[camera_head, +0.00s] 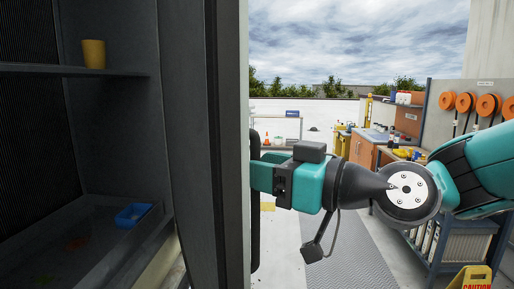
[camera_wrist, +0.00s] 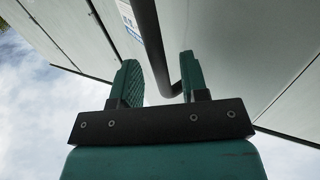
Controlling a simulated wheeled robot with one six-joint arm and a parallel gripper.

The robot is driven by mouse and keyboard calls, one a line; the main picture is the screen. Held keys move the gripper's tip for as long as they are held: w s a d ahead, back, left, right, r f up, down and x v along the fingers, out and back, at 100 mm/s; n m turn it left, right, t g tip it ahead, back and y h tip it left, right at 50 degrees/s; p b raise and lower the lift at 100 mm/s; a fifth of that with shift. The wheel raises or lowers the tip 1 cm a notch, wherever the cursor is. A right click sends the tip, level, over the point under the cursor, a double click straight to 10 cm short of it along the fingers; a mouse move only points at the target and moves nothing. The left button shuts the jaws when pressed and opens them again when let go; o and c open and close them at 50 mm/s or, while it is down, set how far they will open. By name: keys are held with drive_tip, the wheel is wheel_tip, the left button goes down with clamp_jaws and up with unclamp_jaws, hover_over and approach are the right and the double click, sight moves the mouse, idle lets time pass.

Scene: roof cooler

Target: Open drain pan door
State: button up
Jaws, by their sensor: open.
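The drain pan door (camera_head: 228,150) stands open in the head view, seen nearly edge-on, with the cooler's dark inside showing to its left. Its black bar handle (camera_head: 255,215) runs upright along the door's outer face. My gripper (camera_head: 259,175) is at this handle, from the right. In the wrist view, the handle (camera_wrist: 152,45) passes between the two spread fingers of my gripper (camera_wrist: 160,70), and the pale door face lies beyond. The fingers are open around the bar. Contact with either finger cannot be told. The fingertips are partly hidden in the head view.
Inside the cooler, a yellow cup (camera_head: 94,54) stands on a shelf (camera_head: 70,70), and a blue tray (camera_head: 132,215) lies in the dark pan (camera_head: 75,235). A yellow caution sign (camera_head: 470,278), a workbench and orange reels (camera_head: 466,102) are at right. Grey floor matting lies behind my arm.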

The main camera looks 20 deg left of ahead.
drive_tip(key=shift+x, duration=0.95)
drive_tip(key=shift+c, duration=0.2)
clamp_jaws()
drive_tip(key=shift+d, duration=0.1)
drive_tip(key=shift+w, duration=0.15)
